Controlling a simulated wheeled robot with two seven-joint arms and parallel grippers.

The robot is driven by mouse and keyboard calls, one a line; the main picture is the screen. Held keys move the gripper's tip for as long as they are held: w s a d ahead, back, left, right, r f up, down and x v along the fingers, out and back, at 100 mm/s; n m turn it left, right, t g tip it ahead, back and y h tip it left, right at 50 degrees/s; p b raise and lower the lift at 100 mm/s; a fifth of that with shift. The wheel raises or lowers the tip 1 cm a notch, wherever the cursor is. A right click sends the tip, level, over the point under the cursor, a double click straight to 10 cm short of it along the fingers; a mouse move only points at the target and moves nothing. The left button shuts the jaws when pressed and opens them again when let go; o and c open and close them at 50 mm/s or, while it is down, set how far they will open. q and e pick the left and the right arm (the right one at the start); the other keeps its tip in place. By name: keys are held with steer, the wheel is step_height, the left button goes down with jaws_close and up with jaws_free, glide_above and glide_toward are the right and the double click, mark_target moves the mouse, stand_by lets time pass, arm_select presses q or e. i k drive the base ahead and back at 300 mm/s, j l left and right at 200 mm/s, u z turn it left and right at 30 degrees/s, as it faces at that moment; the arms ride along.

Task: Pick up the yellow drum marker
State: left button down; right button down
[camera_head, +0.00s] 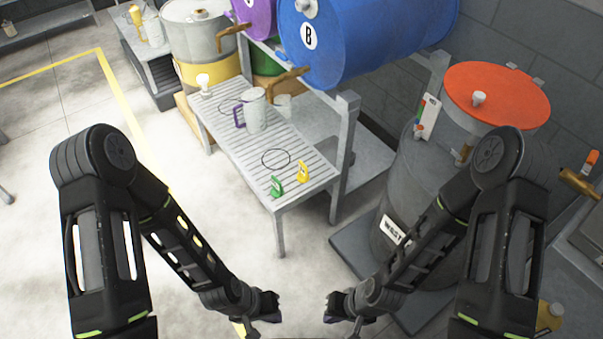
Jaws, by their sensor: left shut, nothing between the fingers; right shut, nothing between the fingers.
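The yellow drum marker (303,172) stands on the near right end of the slatted metal table (305,190). A green marker (276,186) of similar shape stands just left of it. My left gripper (272,318) is low at the bottom centre, shut and empty, in front of the table and well apart from the marker. My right gripper (334,308) is to its right, also low, shut and empty. Neither gripper touches anything on the table. The fingertips are small and dark in this view.
A metal jug (255,112) with a purple handle stands further back on the table. A blue drum (365,38) lies on a rack behind it, its brass tap (286,76) over the tabletop. A grey waste drum (415,190) with an orange lid (497,92) stands at right. Floor before the table is clear.

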mark_target(303, 176)
steer(key=i+j, duration=0.4)
steer(key=i, duration=0.2)
steer(key=i+j, duration=0.4)
steer(key=i, duration=0.15)
steer(key=i+z, duration=0.1)
steer(key=z, duration=1.75)
